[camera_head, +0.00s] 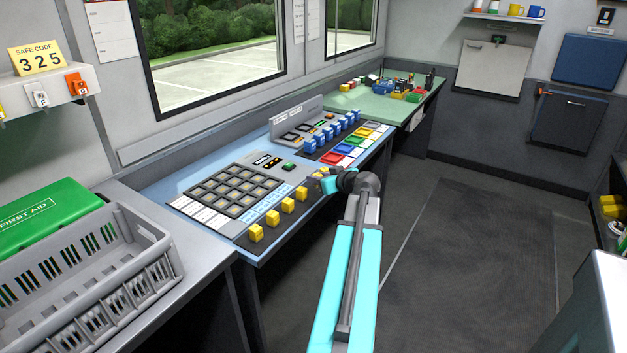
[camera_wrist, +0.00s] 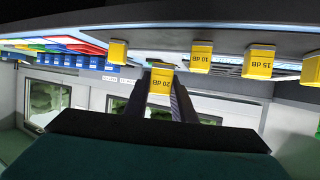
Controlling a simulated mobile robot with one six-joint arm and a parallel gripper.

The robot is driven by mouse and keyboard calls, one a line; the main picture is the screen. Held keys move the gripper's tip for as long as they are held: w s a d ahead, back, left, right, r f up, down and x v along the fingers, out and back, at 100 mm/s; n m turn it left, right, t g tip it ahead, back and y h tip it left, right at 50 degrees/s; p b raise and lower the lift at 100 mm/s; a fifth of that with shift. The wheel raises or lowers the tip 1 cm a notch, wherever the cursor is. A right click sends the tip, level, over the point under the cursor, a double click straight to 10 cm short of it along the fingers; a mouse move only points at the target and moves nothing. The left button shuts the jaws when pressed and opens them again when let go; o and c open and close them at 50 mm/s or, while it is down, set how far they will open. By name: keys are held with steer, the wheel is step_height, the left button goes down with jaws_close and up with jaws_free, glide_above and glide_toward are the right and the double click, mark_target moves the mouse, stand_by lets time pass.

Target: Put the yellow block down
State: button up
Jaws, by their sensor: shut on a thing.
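The yellow block (camera_wrist: 160,83), marked 20 dB, is between the two dark fingers of my gripper (camera_wrist: 162,88) in the wrist view, which is upside down. The fingers are shut on it. It appears in the gap of a row of yellow blocks, between a plain-sided one (camera_wrist: 118,52) and the 10 dB one (camera_wrist: 200,57). I cannot tell whether it touches the console. In the head view my gripper (camera_head: 328,182) is at the front edge of the blue console desk (camera_head: 160,192); my wrist hides much of it.
More yellow blocks (camera_head: 272,218) stand along the console's front edge, beside a keypad (camera_head: 228,190). Blue levers (camera_head: 325,135) and coloured buttons (camera_head: 345,148) are behind. A grey crate (camera_head: 90,270) stands at the left. The floor (camera_head: 460,240) at right is clear.

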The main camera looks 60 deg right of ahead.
mark_target(318, 173)
steer(key=shift+w+d+f, duration=0.15)
steer(key=shift+w+d, duration=1)
steer(key=shift+w, duration=0.1)
steer(key=shift+w+d+p, duration=0.3)
steer(key=shift+w+p, duration=0.05)
steer(key=shift+w+d+f, duration=0.2)
steer(key=shift+a+f+p, duration=0.1)
steer(key=shift+f+p, duration=0.25)
steer(key=shift+f, duration=1.25)
steer(key=shift+f, duration=0.15)
steer(key=o, duration=1.1)
steer(key=shift+c, duration=0.2)
